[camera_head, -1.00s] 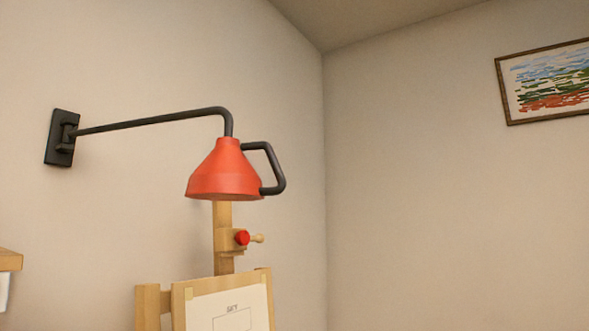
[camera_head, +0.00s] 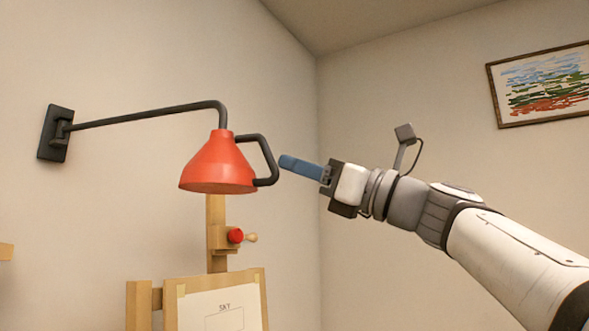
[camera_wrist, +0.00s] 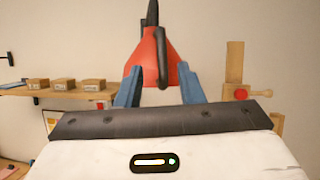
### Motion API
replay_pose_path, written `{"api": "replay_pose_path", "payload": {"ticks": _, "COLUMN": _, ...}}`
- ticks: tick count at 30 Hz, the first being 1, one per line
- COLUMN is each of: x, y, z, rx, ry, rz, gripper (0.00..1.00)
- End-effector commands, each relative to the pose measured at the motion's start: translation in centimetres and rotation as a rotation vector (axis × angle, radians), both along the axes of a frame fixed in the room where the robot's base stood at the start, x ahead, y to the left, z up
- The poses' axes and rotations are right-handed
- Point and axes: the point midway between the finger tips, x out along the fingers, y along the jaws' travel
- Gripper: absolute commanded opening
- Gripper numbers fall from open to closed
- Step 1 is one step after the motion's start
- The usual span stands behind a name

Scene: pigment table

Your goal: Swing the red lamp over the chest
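The red lamp (camera_head: 218,166) hangs from a black wall arm (camera_head: 150,116), fixed to a wall bracket (camera_head: 55,133). A black loop handle (camera_head: 267,158) sits on the lamp's right side. My gripper (camera_head: 285,162) points at the handle from the right, close to it. In the wrist view the red lamp (camera_wrist: 150,55) and its handle (camera_wrist: 161,55) are straight ahead. The blue fingers of my gripper (camera_wrist: 158,88) stand apart, one on each side of the handle in that picture, with nothing held. The chest cannot be made out.
A wooden easel (camera_head: 145,300) with a sheet marked SKY stands below the lamp. A red knob (camera_head: 235,236) is on its post. A framed painting (camera_head: 543,82) hangs on the right wall. The wrist view shows a shelf (camera_wrist: 20,91) with small boxes at left.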

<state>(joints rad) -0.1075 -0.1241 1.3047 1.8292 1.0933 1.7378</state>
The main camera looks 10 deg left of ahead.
Motion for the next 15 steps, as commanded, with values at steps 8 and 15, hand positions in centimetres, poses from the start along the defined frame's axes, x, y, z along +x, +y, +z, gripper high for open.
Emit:
{"api": "replay_pose_path", "payload": {"ticks": 8, "x": 1.0, "y": 4.1, "z": 2.0, "rx": -0.003, "ry": -0.002, "rz": 0.002, "gripper": 0.34}}
{"api": "replay_pose_path", "payload": {"ticks": 15, "x": 1.5, "y": 5.9, "z": 2.5, "rx": -0.004, "ry": -0.002, "rz": 0.0, "gripper": 0.34}}
